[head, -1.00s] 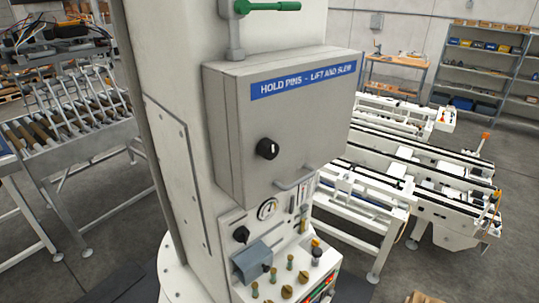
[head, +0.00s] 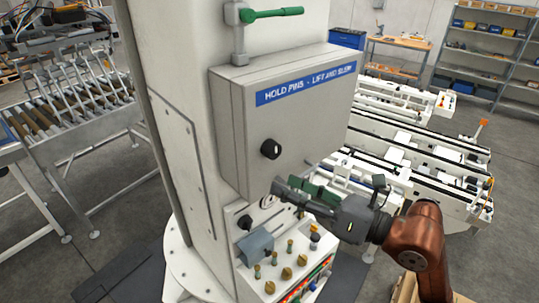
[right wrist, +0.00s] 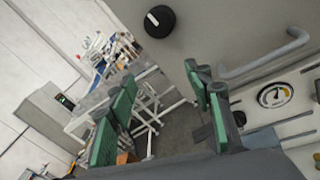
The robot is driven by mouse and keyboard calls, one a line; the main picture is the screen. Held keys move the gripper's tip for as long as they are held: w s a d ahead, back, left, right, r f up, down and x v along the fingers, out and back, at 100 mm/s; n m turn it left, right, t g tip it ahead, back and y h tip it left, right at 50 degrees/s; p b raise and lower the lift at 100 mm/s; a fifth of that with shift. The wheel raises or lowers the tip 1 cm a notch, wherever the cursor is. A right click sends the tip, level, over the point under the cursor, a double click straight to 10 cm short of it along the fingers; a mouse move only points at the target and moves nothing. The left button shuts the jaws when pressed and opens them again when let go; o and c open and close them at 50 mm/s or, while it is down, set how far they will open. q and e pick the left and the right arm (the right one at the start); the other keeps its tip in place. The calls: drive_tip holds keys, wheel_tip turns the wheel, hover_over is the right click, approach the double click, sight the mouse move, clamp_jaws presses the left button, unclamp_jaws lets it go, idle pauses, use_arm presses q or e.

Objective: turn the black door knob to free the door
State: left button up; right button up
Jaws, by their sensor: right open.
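The black door knob (head: 270,149) is on the front of the closed grey door (head: 300,125), below the blue label reading HOLD PINS - LIFT AND SLEW. In the right wrist view the knob (right wrist: 160,20) is at the top, beyond the fingers, with a small white mark on it. My right gripper (head: 288,190) is open and empty, just below and in front of the knob, apart from it. Its green-padded fingers (right wrist: 160,100) are spread in the right wrist view. The door's bar handle is hidden behind the gripper in the head view but shows in the right wrist view (right wrist: 265,58).
A control panel (head: 285,265) with a grey hooded box (head: 255,247), several brass knobs and a gauge (right wrist: 275,95) is below the door. A green-handled lever (head: 272,13) is above the box. White conveyors (head: 420,145) stand behind on the right.

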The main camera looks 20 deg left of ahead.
sight(276, 154)
wheel_tip(276, 154, up, 4)
drive_tip(key=d+t+h, duration=0.2)
drive_tip(key=t, duration=0.3)
drive_tip(key=p+x, duration=0.2)
drive_tip(key=x, duration=0.4)
drive_tip(key=shift+p, duration=0.35)
drive_tip(key=shift+x, duration=0.8)
drive_tip(key=shift+c, duration=0.3)
drive_tip(key=shift+d, duration=0.1)
drive_tip(key=c, duration=1.1)
